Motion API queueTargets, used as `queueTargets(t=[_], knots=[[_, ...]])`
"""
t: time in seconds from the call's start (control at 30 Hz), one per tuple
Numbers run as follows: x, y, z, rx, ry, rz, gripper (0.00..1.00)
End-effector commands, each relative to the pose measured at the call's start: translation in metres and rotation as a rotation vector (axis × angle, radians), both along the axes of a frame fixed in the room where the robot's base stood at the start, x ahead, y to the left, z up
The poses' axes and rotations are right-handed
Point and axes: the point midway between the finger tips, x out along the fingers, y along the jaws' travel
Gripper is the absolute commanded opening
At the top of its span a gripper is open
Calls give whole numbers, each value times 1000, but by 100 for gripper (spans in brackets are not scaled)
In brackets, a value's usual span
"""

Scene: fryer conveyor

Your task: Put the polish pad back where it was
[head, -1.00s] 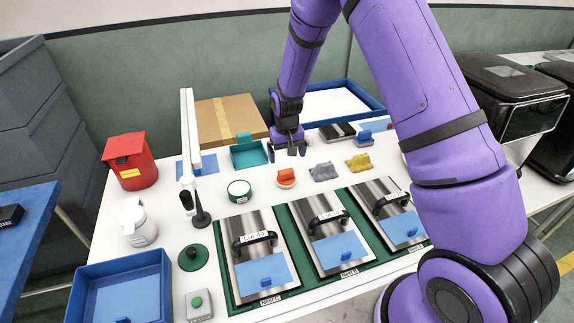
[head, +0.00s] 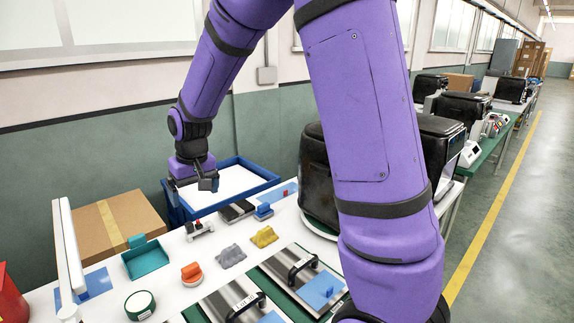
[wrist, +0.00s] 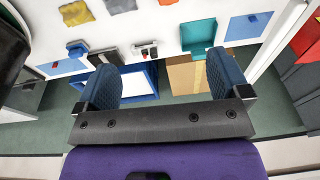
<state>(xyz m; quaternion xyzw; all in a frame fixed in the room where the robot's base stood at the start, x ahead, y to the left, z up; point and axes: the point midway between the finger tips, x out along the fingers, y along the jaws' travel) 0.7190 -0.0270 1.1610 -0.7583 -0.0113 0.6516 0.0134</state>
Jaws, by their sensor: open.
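Which item is the polish pad is not certain; the round pad with an orange grip (head: 191,273) is a likely one. It stands on the white table, right of the teal tray, and its edge shows in the wrist view (wrist: 167,2). A small block with a blue grip (head: 264,211) stands farther back. My gripper (head: 208,184) is open and empty, raised near the blue-rimmed tray. Its fingers are wide apart in the wrist view (wrist: 165,82).
Grey (head: 231,256) and yellow (head: 264,237) cloths lie on the table. Dark blocks (head: 237,211) sit before the blue-rimmed tray (head: 230,208). A teal tray (head: 146,260) and cardboard box (head: 118,225) are left. Lidded fryers (head: 303,277) stand in front; a black machine (head: 320,180) is right.

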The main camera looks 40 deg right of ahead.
Motion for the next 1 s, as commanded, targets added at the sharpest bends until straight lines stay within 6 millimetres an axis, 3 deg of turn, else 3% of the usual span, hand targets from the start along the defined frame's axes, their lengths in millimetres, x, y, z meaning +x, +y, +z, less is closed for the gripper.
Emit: queueTargets(t=[0.03, 0.2, 0.5, 0.77, 1.0], knots=[[-12, -3, 18, 2, -21, 0, 94], [-54, -12, 65, 5, -72, -1, 94], [-139, -26, 125, 1, -161, 1, 94], [-216, -35, 151, -11, -239, -2, 94], [-271, -40, 156, -26, -293, -5, 94]])
